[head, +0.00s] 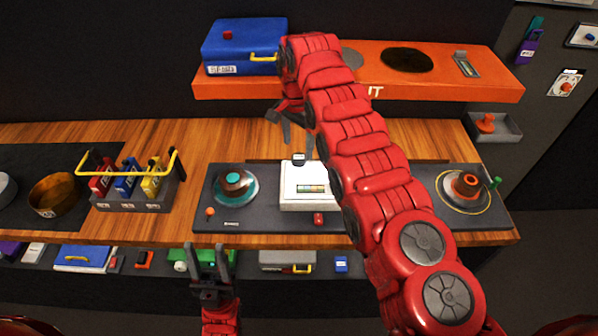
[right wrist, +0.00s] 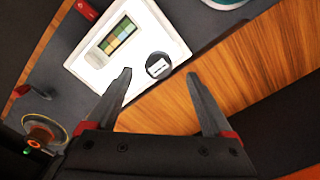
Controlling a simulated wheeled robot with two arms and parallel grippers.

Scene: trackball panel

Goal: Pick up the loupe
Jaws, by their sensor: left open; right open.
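A small round dark piece with a pale label, which looks like the loupe (head: 299,158) (right wrist: 158,66), is at the far edge of a white box (head: 308,203) (right wrist: 97,57) with a coloured patch grid. My right gripper (head: 291,131) is open, beyond the white box in the head view. In the right wrist view, the loupe shows between the tips of the right gripper (right wrist: 160,74); I cannot tell the height gap. Nothing is held. My left gripper (head: 208,250) is open and empty, low at the front of the bench.
A dark panel (head: 270,233) carries a teal-ringed trackball (head: 235,186) on the left and an orange-topped round control (head: 466,187) on the right. An orange shelf (head: 240,91) with a blue case (head: 243,45) is behind.

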